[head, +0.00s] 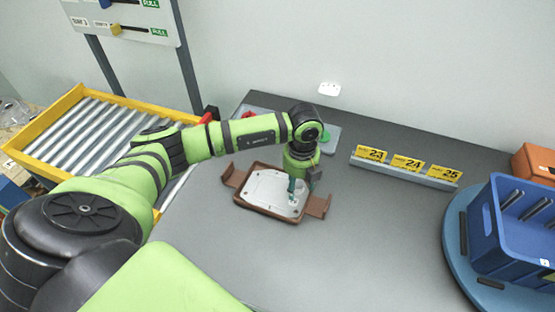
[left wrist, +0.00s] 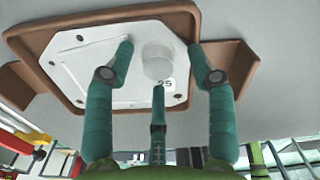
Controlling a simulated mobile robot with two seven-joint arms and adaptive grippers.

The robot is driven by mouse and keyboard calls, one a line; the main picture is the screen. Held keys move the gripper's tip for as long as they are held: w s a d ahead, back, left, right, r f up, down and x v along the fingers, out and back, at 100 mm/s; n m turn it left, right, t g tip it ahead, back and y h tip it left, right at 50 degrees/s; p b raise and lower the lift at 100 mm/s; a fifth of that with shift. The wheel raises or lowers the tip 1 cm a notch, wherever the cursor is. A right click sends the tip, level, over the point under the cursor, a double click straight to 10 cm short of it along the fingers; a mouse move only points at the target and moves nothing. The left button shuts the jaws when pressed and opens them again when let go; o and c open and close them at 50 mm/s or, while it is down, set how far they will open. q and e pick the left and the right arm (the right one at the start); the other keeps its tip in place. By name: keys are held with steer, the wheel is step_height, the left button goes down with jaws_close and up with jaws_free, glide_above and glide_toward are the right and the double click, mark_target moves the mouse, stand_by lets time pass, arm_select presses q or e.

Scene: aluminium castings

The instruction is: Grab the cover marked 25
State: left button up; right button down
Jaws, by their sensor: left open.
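The cover marked 25 (left wrist: 105,65) is a pale, angular metal plate with a round raised boss and small holes. It lies in a brown tray (left wrist: 180,15) with side handles. In the head view the cover (head: 262,188) and the tray (head: 240,200) sit on the grey table. My left gripper (head: 298,193) is over the right part of the cover. In the left wrist view its teal fingers (left wrist: 160,65) are spread open around the boss, with nothing clamped. Whether they touch the cover I cannot tell. My right gripper is out of view.
A rail with yellow tags 23, 24 and 25 (head: 405,170) stands right of the tray. A blue bin (head: 515,250) sits on a round blue base at the far right. A yellow-framed roller conveyor (head: 85,140) is at left. The table front is clear.

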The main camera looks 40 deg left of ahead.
arm_select(q)
jaws_close()
